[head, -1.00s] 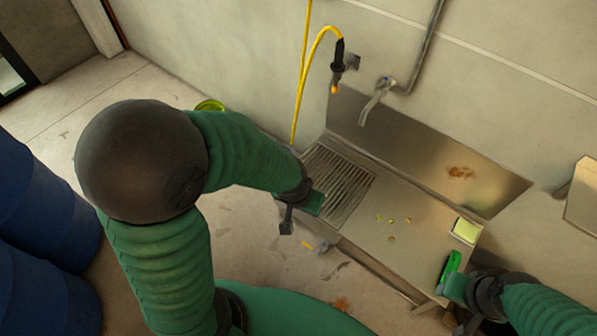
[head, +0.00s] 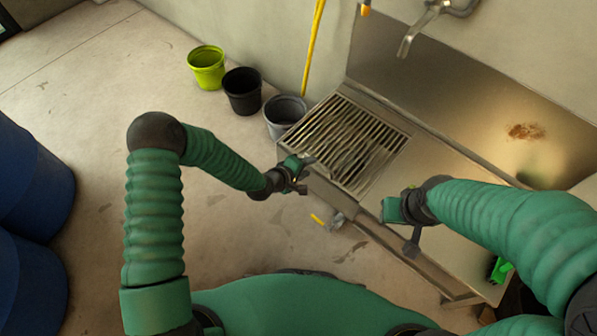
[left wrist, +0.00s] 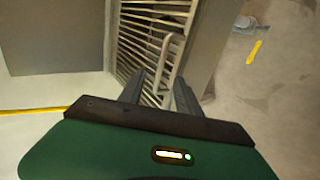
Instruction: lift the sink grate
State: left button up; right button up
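The sink grate (head: 345,140), a panel of parallel metal slats, lies flat in the left part of the steel sink unit (head: 372,222). In the left wrist view the grate (left wrist: 135,40) shows beyond my fingers, with a pale metal loop like a handle (left wrist: 172,62) on it. My left gripper (head: 300,172) is at the grate's front left edge. In the left wrist view its two fingers (left wrist: 160,92) are apart, with the loop just beyond and between them. My right gripper (head: 398,222) hangs over the unit, right of the grate; its fingers are unclear.
Yellow-green (head: 206,68), black (head: 243,91) and grey (head: 284,116) buckets stand on the floor left of the sink. A tap (head: 420,28) juts from the wall above. A green brush (head: 501,270) lies at the right, partly hidden. Blue barrels (head: 35,190) stand far left.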

aim_at(318, 163)
pick_arm(q)
jog(key=b+x, duration=0.5)
jog(key=x, duration=0.2)
jog(key=shift+f, duration=0.4)
jog(key=shift+w+d+f, duration=0.1)
jog(key=shift+w+d, duration=0.05)
jog(key=shift+w, duration=0.05)
jog(key=shift+w+d, duration=0.1)
jog(key=shift+w, duration=0.05)
jog(key=shift+d+f, duration=0.1)
jog(key=shift+f, duration=0.05)
jog(key=c, duration=0.7)
grip_shut()
